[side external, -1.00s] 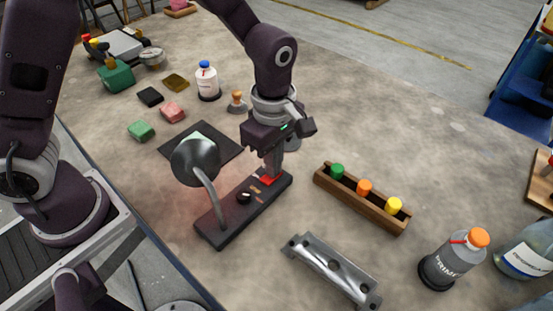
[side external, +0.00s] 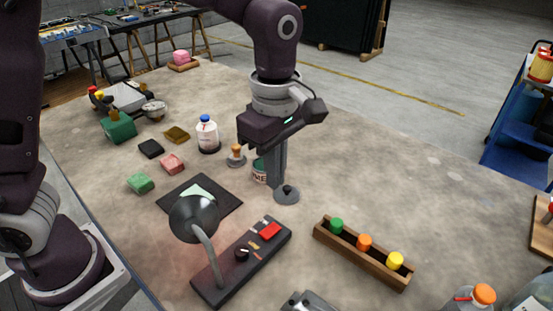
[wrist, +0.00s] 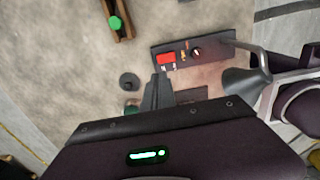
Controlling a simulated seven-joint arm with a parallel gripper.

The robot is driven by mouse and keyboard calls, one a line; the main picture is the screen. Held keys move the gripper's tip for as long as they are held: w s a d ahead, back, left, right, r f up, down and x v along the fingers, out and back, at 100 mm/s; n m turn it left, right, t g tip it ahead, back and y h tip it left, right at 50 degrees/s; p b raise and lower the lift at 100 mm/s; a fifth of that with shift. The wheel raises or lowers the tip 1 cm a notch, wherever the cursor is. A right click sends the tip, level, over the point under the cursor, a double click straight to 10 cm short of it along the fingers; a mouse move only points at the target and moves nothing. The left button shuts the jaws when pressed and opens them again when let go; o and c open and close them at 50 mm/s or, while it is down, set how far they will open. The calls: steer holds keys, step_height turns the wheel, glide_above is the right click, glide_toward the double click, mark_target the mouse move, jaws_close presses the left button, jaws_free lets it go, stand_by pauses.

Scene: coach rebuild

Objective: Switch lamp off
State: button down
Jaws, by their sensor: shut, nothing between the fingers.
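The desk lamp has a dark round shade (side external: 195,217) on a bent grey stem above a long black base (side external: 228,274). A red switch (side external: 270,231) sits at the base's far right end, with a black knob (side external: 241,254) and small orange parts beside it. In the wrist view the red switch (wrist: 166,59) is fully uncovered. A faint reddish tint shows on the table beside the lamp. My gripper (side external: 277,186) is shut and empty, raised behind the base and apart from the switch. Its fingers (wrist: 161,82) point toward the base in the wrist view.
A grey round-based piece (side external: 286,195) and a green-labelled can (side external: 259,171) stand close to my fingers. A wooden rack (side external: 360,254) with green, orange and yellow pegs lies to the right. A black mat (side external: 222,197) lies behind the lamp.

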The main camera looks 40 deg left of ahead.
step_height(320, 180, up, 3)
steer(key=shift+w+f, duration=0.1)
steer(key=shift+w, duration=0.05)
